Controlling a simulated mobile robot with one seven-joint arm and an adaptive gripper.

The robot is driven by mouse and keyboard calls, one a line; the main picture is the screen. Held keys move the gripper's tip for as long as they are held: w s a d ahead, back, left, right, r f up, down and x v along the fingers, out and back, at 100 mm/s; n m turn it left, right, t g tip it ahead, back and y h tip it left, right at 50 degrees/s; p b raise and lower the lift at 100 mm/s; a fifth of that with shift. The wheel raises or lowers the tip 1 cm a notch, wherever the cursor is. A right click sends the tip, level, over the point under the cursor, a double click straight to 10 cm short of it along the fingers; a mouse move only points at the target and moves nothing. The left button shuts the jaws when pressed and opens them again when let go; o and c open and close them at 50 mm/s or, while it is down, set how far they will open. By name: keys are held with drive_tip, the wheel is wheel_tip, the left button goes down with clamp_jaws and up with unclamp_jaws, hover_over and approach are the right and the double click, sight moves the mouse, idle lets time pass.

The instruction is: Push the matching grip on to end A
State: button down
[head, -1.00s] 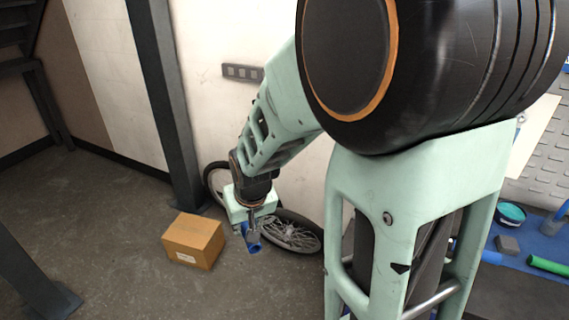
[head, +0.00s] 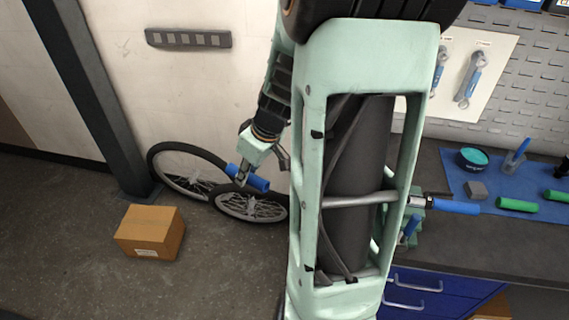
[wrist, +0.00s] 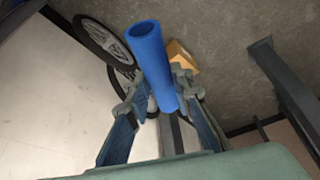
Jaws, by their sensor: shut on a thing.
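My gripper (head: 243,178) is shut on a blue hollow grip (head: 252,180), held in the air in front of the wall. In the wrist view the same grip (wrist: 153,62) sits between the two fingers (wrist: 160,100), its open end pointing away from my palm. On the bench at the right, a blue cylinder (head: 455,206) sticks out to the right from a metal and green fixture (head: 417,203), apart from my gripper. Another blue piece (head: 409,232) shows beneath it. My arm hides much of the fixture, and I cannot read any end A mark.
Spanners (head: 470,78) hang behind. Wheels (head: 250,205) lean by the wall and a cardboard box (head: 149,232) stands on the floor.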

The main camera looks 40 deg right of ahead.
drive_tip(key=s+d+n+y+b, duration=0.1)
drive_tip(key=s+d+n, duration=0.3)
drive_tip(key=d, duration=0.6)
drive_tip(key=shift+g, duration=0.4)
drive_tip(key=shift+s+d+f+b, duration=0.2)
drive_tip(key=shift+f+b, duration=0.4)
drive_tip(key=shift+f, duration=0.25)
drive_tip(key=shift+s+d+f+b, duration=0.15)
drive_tip(key=shift+d+f+b, duration=0.1)
drive_tip(key=shift+f+b, duration=0.45)
drive_tip(key=shift+s+d+f+b, duration=0.2)
drive_tip(key=shift+f+b, duration=0.25)
drive_tip(key=shift+f, duration=0.5)
drive_tip(key=shift+s+d, duration=0.2)
drive_tip(key=shift+d, duration=0.05)
drive_tip(key=shift+s+d, duration=0.3)
drive_tip(key=shift+s, duration=0.05)
drive_tip(key=shift+s+d+b, duration=0.3)
drive_tip(key=shift+s+b, duration=0.05)
drive_tip(key=shift+b, duration=0.1)
drive_tip(key=shift+s+d, duration=0.25)
drive_tip(key=shift+s, duration=0.05)
drive_tip(key=shift+s+d, duration=0.3)
drive_tip(key=shift+s, duration=0.05)
